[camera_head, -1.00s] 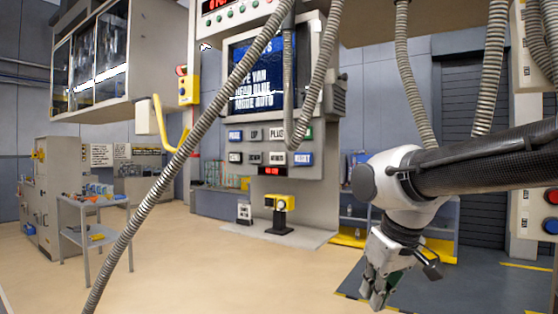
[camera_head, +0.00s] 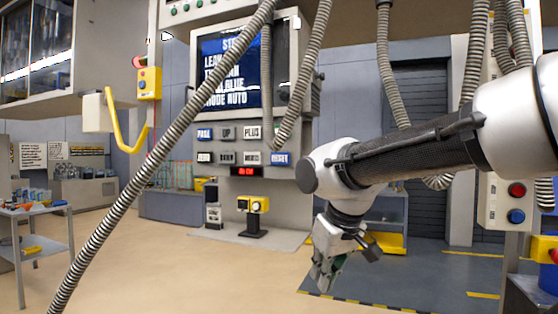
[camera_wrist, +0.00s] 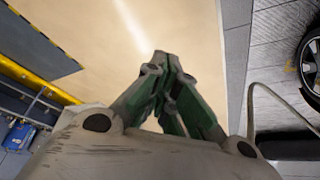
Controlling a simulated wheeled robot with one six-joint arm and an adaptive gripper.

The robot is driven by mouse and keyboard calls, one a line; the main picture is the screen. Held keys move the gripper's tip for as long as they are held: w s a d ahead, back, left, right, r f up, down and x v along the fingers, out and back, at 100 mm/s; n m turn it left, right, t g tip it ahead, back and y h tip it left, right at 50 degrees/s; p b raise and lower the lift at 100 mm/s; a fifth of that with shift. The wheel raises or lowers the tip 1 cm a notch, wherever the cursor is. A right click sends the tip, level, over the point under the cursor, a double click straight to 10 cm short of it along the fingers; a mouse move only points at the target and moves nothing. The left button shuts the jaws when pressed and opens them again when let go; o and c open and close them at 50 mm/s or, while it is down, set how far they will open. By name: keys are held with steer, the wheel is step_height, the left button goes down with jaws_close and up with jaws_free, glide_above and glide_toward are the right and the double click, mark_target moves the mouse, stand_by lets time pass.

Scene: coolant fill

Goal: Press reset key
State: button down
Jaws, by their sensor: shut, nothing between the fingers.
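The reset key (camera_head: 280,158) is a blue key with white lettering at the right end of the lower key row on the grey control panel (camera_head: 215,182). Other keys sit beside it, among them a blue one (camera_head: 204,134) at the upper left and a white PLUS key (camera_head: 251,132). My gripper (camera_head: 321,284) hangs fingers down, to the right of and below the keys, apart from the panel. In the wrist view its green-and-grey fingers (camera_wrist: 163,62) come together at the tips, shut and empty, over bare floor.
Ribbed hoses (camera_head: 165,160) hang in front of the panel; one passes close to the reset key. A yellow-topped pedestal (camera_head: 254,205) stands on the floor below the panel. A steel cart (camera_head: 35,230) is at left. A wall box with red and blue buttons (camera_head: 515,203) is at right.

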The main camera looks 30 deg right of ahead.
mark_target(278, 161)
steer(key=w+d+r+m+t+h, duration=0.1)
steer(key=w+r+t, duration=0.1)
steer(key=w+r, duration=0.5)
steer(key=w+d+r+m+t, duration=0.2)
steer(key=w+r, duration=0.5)
steer(key=w, duration=0.8)
steer(key=w+d+r+m+t+h, duration=0.1)
steer(key=w+d+r+m+t, duration=0.1)
steer(key=w+r, duration=0.5)
steer(key=w+t, duration=0.1)
steer(key=w, duration=0.4)
steer(key=shift+h, duration=0.3)
steer(key=shift+w, duration=0.1)
steer(key=shift+w+d, duration=0.9)
steer(key=shift+d, duration=0.25)
steer(key=shift+w+d, duration=0.9)
steer(key=shift+d, duration=0.25)
steer(key=shift+w+d, duration=0.9)
steer(key=shift+d, duration=0.25)
steer(key=shift+d, duration=0.1)
steer(key=shift+w+d, duration=0.25)
